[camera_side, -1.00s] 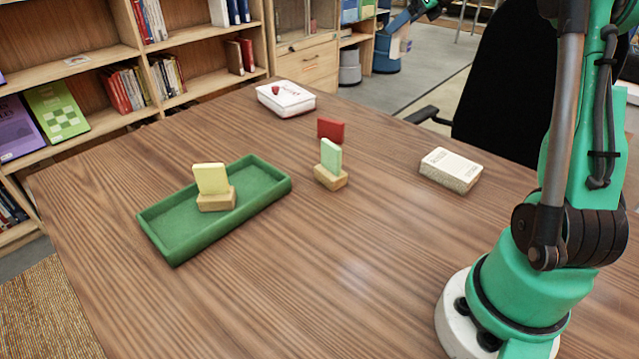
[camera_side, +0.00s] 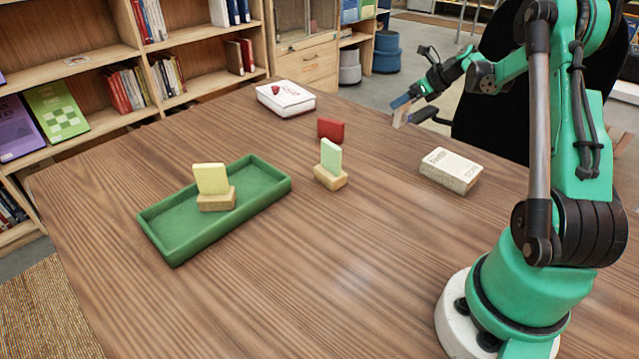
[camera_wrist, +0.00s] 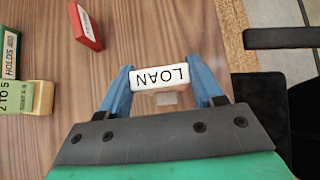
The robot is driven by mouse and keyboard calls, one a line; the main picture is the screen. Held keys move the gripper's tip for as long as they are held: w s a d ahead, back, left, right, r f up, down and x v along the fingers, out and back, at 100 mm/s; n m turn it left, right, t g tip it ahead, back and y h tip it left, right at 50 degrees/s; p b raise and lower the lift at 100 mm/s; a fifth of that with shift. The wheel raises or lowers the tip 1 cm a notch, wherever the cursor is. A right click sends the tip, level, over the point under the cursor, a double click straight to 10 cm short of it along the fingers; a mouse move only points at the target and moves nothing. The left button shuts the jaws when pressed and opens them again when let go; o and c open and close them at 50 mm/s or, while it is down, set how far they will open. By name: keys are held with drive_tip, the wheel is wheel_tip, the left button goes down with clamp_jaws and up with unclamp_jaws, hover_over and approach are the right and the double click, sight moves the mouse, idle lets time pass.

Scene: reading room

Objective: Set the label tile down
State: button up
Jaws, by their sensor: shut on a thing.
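The label tile (camera_wrist: 160,77), pale and lettered LOAN, is pinched between the blue fingers of my gripper (camera_wrist: 165,86) in the wrist view. In the side view my gripper (camera_side: 402,103) holds the tile (camera_side: 399,117) near the table's far right edge. I cannot tell its exact height above the wood; no contact with the table is clear. A green tile (camera_side: 331,157) stands upright in a wooden block (camera_side: 331,179) mid-table. A yellow tile (camera_side: 210,178) stands in another block (camera_side: 216,201) inside the green tray (camera_side: 258,182).
A red block (camera_side: 330,129) lies on the table near the green tile; it also shows in the wrist view (camera_wrist: 86,27). A white box (camera_side: 286,98) is at the back and a cream box (camera_side: 451,169) at the right. A black chair (camera_wrist: 285,65) is close beyond the edge. The front table is clear.

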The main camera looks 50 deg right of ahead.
sight(405, 112)
drive_tip(key=shift+f, duration=1.85)
drive_tip(key=o, duration=1.3)
drive_tip(key=shift+f, duration=0.15)
